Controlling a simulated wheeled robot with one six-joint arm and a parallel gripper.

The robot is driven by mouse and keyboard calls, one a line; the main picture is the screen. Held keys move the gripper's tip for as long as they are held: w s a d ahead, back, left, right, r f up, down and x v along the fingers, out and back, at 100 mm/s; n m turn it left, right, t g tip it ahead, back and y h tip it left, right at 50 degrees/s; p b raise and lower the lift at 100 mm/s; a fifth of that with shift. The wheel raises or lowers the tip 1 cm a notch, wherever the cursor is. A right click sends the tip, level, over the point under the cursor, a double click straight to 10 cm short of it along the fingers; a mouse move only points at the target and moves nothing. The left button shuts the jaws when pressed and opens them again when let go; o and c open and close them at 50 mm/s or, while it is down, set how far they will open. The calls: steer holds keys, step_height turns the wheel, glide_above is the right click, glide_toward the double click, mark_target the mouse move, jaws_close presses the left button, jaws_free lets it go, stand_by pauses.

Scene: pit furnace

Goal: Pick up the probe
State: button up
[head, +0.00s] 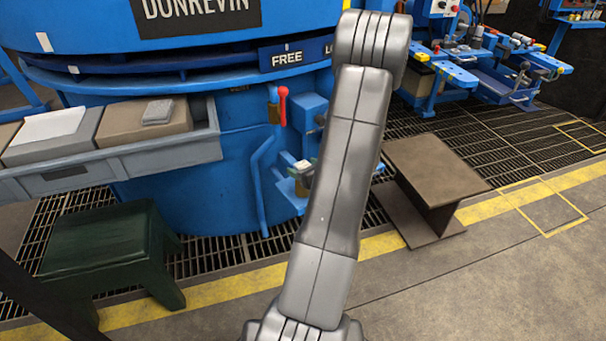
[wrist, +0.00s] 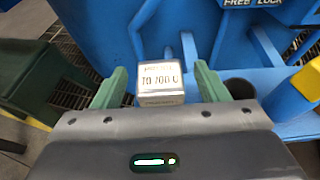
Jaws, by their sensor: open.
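The probe (wrist: 160,84) appears in the wrist view as a pale grey block with a label whose legible part reads "TO 700 C". My gripper (wrist: 160,72) has green fingers, spread apart on the left and right of this block. A gap shows on each side, so the fingers are not closed on it. The lower part of the block is hidden behind my gripper body. In the head view my arm hides most of the gripper and the probe area, beside a small blue bracket (head: 292,190) on the furnace.
A red-handled lever (head: 282,105) is on the furnace. A green stool (head: 110,250) stands left, a brown stand (head: 437,168) right. A grey tray (head: 165,155) holds boxes. The front floor is clear.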

steer(key=shift+w+a+f, duration=0.15)
steer(key=shift+w+a, duration=0.1)
steer(key=shift+w, duration=0.1)
steer(key=shift+c, duration=0.2)
steer(key=c, duration=1.1)
